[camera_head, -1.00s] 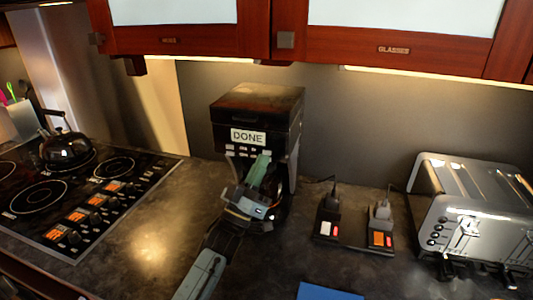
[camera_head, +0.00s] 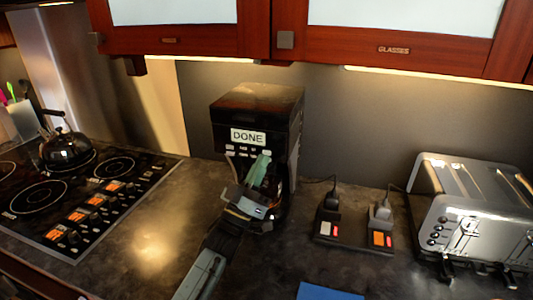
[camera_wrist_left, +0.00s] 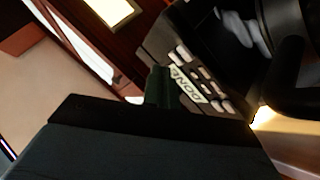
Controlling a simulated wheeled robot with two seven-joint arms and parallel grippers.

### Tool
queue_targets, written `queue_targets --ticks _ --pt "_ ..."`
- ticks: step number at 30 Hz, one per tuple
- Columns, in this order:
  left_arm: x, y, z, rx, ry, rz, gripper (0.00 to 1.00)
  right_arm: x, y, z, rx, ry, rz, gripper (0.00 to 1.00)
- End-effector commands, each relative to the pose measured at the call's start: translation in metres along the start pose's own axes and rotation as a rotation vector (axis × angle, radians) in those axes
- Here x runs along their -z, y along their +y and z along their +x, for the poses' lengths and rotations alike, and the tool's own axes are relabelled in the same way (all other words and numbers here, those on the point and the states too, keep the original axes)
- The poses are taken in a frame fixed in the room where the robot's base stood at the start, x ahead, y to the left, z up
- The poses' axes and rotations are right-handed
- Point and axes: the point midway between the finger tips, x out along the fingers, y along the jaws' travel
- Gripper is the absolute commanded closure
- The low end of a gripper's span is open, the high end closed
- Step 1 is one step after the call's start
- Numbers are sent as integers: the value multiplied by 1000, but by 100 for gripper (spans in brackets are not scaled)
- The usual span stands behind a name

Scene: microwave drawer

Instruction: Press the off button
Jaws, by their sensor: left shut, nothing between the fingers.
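A black coffee machine (camera_head: 258,103) stands on the counter against the back wall. Its display (camera_head: 248,137) reads DONE, and a few pale buttons (camera_head: 231,148) sit in rows below it. In the left wrist view the machine's panel shows sideways, with the display (camera_wrist_left: 187,84) between rows of buttons (camera_wrist_left: 210,87). Which button is the off button is too small to read. My left gripper (camera_head: 263,158) is shut and empty, in front of the machine with its tips just below the button rows. In the left wrist view its fingers (camera_wrist_left: 160,80) cover part of the panel. Contact cannot be told.
Two small switch units (camera_head: 330,225) with plugs stand right of the machine, and a steel toaster (camera_head: 475,210) is further right. A stove (camera_head: 80,205) with a kettle (camera_head: 67,150) is at the left. Wooden cabinets (camera_head: 400,45) hang above. A blue item (camera_head: 328,291) lies in front.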

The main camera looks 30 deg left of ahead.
Motion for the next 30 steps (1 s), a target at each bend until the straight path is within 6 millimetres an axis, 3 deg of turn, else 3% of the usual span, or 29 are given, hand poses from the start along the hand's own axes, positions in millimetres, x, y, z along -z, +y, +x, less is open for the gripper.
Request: queue_targets --ticks 30 --pt "-6 -6 8 0 0 0 100 0 0 5 0 0 -1 64"
